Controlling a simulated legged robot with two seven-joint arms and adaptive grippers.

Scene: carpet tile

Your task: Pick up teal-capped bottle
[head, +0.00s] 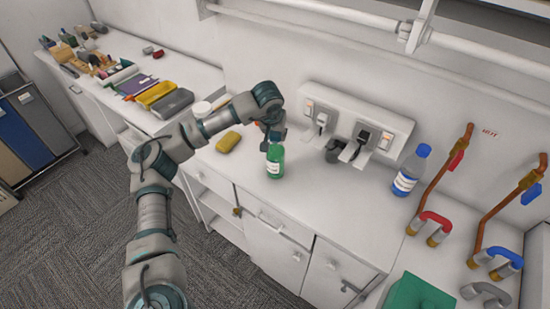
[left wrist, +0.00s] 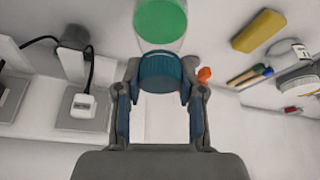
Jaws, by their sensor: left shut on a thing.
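The green bottle (head: 275,162) with a white label stands upright at the front of the white counter in the head view. I cannot tell whether its base touches the counter. My left gripper (head: 273,137) comes down over its top from above and hides the cap there. In the left wrist view my left gripper (left wrist: 161,92) is shut on the teal cap (left wrist: 160,66), one finger on each side. The green part of the bottle (left wrist: 160,18) shows beyond it. My right gripper is in neither view.
A yellow sponge (head: 229,142) lies left of the bottle. Outlets with plugs (head: 355,125) are on the wall behind. A blue-capped bottle (head: 411,170) and copper pipes (head: 445,180) stand at right. Bins and tools (head: 155,94) fill the left counter.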

